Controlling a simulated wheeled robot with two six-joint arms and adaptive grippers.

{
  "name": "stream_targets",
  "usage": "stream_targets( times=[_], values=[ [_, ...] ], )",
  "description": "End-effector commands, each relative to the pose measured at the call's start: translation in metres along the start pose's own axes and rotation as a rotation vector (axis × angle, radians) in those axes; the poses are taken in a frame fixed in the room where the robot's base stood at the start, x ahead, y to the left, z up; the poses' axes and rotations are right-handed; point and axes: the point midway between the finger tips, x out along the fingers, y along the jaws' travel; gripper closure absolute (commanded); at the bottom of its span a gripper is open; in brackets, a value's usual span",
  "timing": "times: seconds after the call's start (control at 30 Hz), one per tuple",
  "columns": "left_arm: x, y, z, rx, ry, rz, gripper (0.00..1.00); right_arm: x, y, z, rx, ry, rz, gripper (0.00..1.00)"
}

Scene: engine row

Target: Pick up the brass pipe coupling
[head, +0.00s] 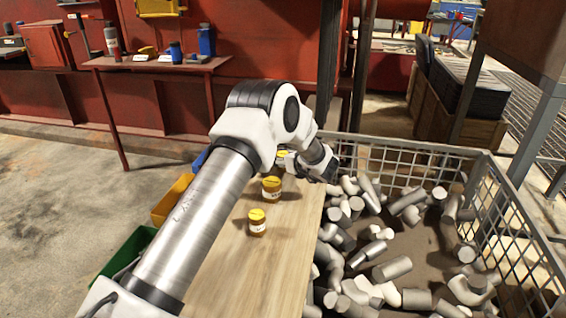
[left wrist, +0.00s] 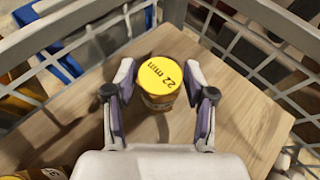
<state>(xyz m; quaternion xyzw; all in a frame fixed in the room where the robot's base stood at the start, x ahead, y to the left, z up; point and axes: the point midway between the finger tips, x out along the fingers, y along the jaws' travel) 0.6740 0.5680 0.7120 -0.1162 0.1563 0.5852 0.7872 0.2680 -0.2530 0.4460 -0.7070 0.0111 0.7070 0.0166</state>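A short brass-coloured cylinder with a yellow top marked "22 mm", apparently the pipe coupling (left wrist: 160,78), stands upright on a wooden board in the left wrist view. My left gripper (left wrist: 158,74) is open, with one finger on each side of it and a visible gap to each. In the head view only a yellow bit of this piece (head: 282,155) shows beside my arm. Two similar yellow-topped pieces stand nearer on the board, one in the middle (head: 271,188) and one in front (head: 257,221). My right gripper is not in view.
A grey mesh crate (head: 410,146) full of pipe fittings stands right of the wooden board (head: 235,275). Yellow (head: 172,200) and green (head: 122,254) bins are at its left. The front of the board is clear.

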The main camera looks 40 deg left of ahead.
Motion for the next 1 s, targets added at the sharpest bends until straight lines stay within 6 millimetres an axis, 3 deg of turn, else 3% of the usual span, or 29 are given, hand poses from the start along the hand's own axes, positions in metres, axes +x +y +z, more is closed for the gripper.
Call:
stream_targets(
  times=[0.03,0.1,0.47,0.87,1.0],
  values=[
    [0.000,0.000,0.000,0.000,0.000,0.000,0.75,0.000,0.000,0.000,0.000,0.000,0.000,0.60],
    [0.000,0.000,0.000,0.000,0.000,0.000,1.00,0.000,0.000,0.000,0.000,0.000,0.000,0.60],
    [-0.003,0.000,0.007,-0.001,-0.001,0.000,1.00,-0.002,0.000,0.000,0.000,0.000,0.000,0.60],
    [-0.037,0.000,0.088,0.000,-0.001,-0.005,1.00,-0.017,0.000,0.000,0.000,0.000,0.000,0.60],
    [-0.055,0.003,0.117,0.032,0.002,-0.070,1.00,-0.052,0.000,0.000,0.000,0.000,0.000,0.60]
  ],
)
